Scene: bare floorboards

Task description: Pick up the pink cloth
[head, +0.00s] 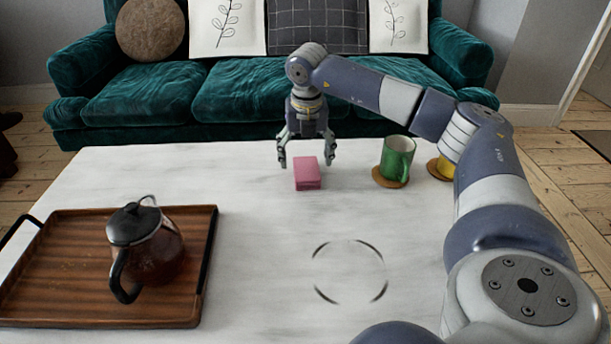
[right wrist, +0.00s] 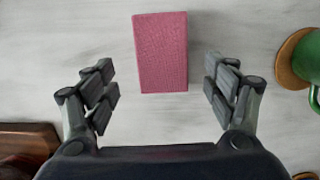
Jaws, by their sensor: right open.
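The pink cloth (head: 308,174) is a small folded block on the white table, near its far edge in the head view. In the right wrist view the cloth (right wrist: 161,52) lies upper centre, with bare table on both sides of it. My right gripper (head: 307,162) is open and points down over the cloth, with a finger to each side. In the right wrist view the open fingers of my right gripper (right wrist: 161,90) are apart from the cloth, which lies mostly beyond their tips. My left gripper is not in view.
A wooden tray (head: 60,290) with a glass teapot (head: 150,250) is at left. The table (head: 255,230) is clear between. A green sofa (head: 150,95) stands behind.

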